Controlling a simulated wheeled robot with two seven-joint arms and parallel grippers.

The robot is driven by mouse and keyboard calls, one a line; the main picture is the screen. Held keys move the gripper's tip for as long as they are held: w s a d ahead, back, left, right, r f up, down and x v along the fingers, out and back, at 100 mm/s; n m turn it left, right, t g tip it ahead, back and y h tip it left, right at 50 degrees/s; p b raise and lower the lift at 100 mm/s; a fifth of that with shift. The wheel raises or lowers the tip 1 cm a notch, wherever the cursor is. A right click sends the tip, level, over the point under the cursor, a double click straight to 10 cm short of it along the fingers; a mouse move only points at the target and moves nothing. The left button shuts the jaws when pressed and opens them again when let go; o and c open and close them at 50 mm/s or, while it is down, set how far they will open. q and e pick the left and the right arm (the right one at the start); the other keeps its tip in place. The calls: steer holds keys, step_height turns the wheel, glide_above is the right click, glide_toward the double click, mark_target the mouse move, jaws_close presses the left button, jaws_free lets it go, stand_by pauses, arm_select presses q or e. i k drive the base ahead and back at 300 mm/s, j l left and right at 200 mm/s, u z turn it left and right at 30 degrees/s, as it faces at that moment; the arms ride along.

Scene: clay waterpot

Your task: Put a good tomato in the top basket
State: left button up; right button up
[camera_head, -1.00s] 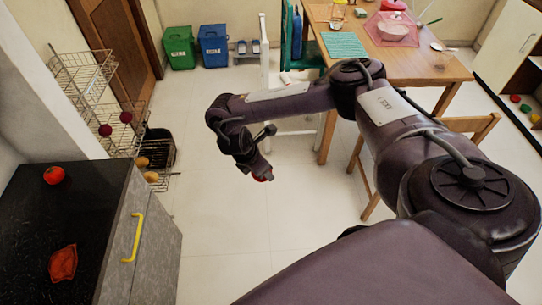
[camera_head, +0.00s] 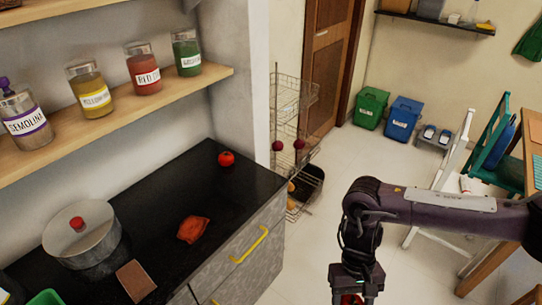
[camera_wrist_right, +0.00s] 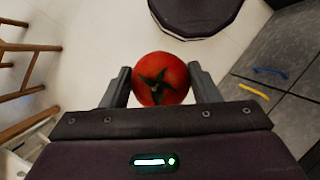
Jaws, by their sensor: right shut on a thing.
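My right gripper (camera_wrist_right: 161,88) is shut on a red tomato (camera_wrist_right: 158,68) with a green stem, held above the floor in the right wrist view. In the head view this gripper (camera_head: 352,297) is at the bottom edge, with a bit of red showing between its fingers. A tiered wire basket rack (camera_head: 291,92) stands beyond the counter, against the wall end. Its top basket looks empty; dark red round things (camera_head: 278,146) are in the tier below. Another red tomato (camera_head: 226,158) sits on the dark counter. My left gripper is not in view.
The dark counter (camera_head: 150,200) also bears a crumpled orange-red item (camera_head: 193,229), a metal pot (camera_head: 82,238) and a brown block (camera_head: 136,281). Green (camera_head: 370,107) and blue (camera_head: 403,119) bins stand behind. A white chair-like frame (camera_head: 440,190) is at right. Open floor lies between.

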mark_target(282, 102)
steer(key=i+l+u, duration=0.1)
steer(key=u, duration=0.35)
steer(key=i+l+u, duration=0.1)
steer(key=l+u, duration=0.2)
steer(key=u, duration=0.2)
steer(key=l+u, duration=0.25)
steer(key=u, duration=0.2)
steer(key=l+u, duration=0.15)
steer(key=l, duration=0.45)
steer(key=l+u, duration=0.15)
steer(key=l, duration=0.4)
steer(key=l+u, duration=0.2)
steer(key=l, duration=0.4)
steer(key=k+l+u, duration=0.15)
steer(key=l, duration=0.4)
steer(key=l+u, duration=0.15)
steer(key=l, duration=0.4)
